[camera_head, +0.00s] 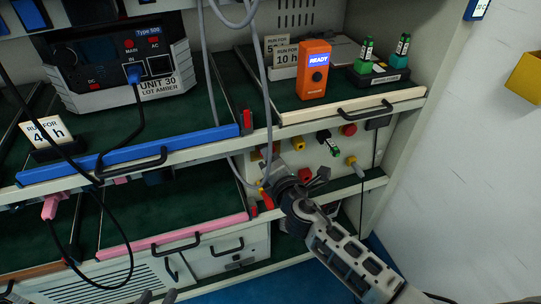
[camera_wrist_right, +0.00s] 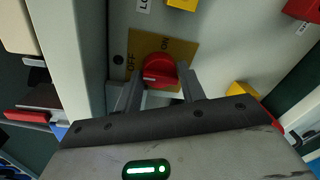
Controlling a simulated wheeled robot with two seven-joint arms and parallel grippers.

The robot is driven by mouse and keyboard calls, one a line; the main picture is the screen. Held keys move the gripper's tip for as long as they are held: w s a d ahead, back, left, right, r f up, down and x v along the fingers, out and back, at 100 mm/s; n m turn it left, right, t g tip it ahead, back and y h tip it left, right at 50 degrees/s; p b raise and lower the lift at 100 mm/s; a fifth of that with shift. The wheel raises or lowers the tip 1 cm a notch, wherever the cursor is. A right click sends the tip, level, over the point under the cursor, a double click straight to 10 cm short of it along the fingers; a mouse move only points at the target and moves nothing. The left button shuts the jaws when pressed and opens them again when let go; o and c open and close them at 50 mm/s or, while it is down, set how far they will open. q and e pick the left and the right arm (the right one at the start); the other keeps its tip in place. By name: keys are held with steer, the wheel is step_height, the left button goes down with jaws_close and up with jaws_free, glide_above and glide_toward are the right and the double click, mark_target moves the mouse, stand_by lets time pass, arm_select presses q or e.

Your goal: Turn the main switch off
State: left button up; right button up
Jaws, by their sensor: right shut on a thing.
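The main switch is a red rotary knob (camera_wrist_right: 160,72) on a yellow plate (camera_wrist_right: 183,50) marked OFF at left and ON at top, seen in the right wrist view. A white mark shows on the knob's left part. My right gripper (camera_wrist_right: 160,88) has one finger on each side of the knob and is shut on it. In the head view my right gripper (camera_head: 272,188) is at the cream panel under the right shelf, and the knob is hidden or too small to tell there.
Beside the knob, the panel (camera_head: 309,156) carries yellow, green and red controls. Grey cables (camera_head: 258,90) hang just left of it. Above is a shelf with an orange READY device (camera_head: 314,70). A blue-edged tray (camera_head: 130,154) and pink-edged tray (camera_head: 187,235) lie left.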

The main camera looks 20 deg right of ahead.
steer(key=o, duration=0.9)
steer(key=shift+r, duration=0.1)
steer(key=shift+o, duration=0.2)
steer(key=shift+s, duration=0.1)
arm_select(q)
steer(key=shift+f+b, duration=0.25)
steer(key=shift+b, duration=0.4)
arm_select(e)
steer(key=s+r, duration=0.1)
steer(key=s, duration=1.4)
steer(key=shift+s+d+r, duration=0.2)
steer(key=shift+s+d, duration=0.1)
arm_select(q)
steer(key=shift+r, duration=0.1)
steer(key=r+p, duration=0.1)
steer(key=p, duration=0.3)
steer(key=shift+a+r, duration=0.15)
steer(key=shift+a, duration=0.05)
arm_select(e)
steer(key=s+a+f+m+g+y, duration=0.1)
steer(key=s+f+m+g, duration=0.2)
steer(key=m, duration=0.7)
steer(key=s+a+f+m+g+y, duration=0.1)
steer(key=s+m, duration=0.4)
steer(key=m, duration=0.6)
step_height(320, 180, down, 2)
steer(key=shift+s+a+f+m+g+y, duration=0.25)
steer(key=shift+g+y, duration=0.25)
steer(key=shift+g, duration=0.6)
